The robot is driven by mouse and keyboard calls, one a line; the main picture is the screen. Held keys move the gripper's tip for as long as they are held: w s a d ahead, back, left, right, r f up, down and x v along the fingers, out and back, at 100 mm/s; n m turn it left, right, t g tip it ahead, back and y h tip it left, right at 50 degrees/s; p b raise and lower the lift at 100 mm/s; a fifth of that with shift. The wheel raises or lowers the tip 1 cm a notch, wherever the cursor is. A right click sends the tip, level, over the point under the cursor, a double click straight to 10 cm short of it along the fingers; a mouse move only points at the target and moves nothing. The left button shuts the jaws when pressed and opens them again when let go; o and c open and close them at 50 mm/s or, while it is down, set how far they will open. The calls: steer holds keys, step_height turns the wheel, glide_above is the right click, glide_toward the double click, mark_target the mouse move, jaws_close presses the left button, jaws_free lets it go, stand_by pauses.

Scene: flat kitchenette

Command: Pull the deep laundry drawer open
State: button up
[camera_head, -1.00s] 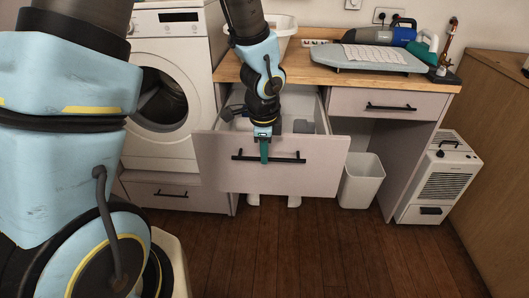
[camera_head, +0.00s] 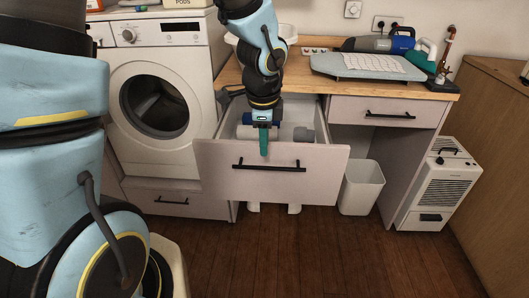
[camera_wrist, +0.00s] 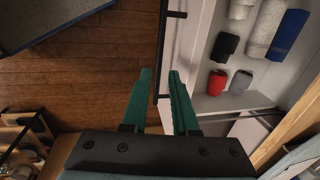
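The deep laundry drawer (camera_head: 222,178) stands pulled out below the wooden counter, with its inside showing from above. Its black bar handle (camera_head: 269,167) runs across the front; it also shows in the wrist view (camera_wrist: 161,60), beyond my fingertips. My gripper (camera_head: 264,152) points down in front of the drawer's top edge, its green fingers just above the handle.
The drawer holds a red can (camera_wrist: 217,82), dark items, a white roll (camera_wrist: 263,28) and a blue roll (camera_wrist: 288,35). A white bin (camera_head: 361,188) and a white appliance (camera_head: 438,187) stand right. A washing machine (camera_head: 160,60) is left. The wooden floor in front is clear.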

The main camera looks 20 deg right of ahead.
steer(key=shift+s+a+r, duration=0.1)
steer(key=shift+s+r, duration=0.05)
steer(key=shift+r, duration=0.65)
steer(key=shift+s+a+r, duration=0.1)
steer(key=shift+s+r, duration=0.05)
steer(key=shift+r, duration=0.65)
steer(key=w+a+r+n, duration=0.1)
steer(key=w+a+n, duration=0.1)
steer(key=a+n, duration=2)
steer(key=a, duration=0.4)
steer(key=shift+y, duration=0.4)
steer(key=shift+a, duration=0.1)
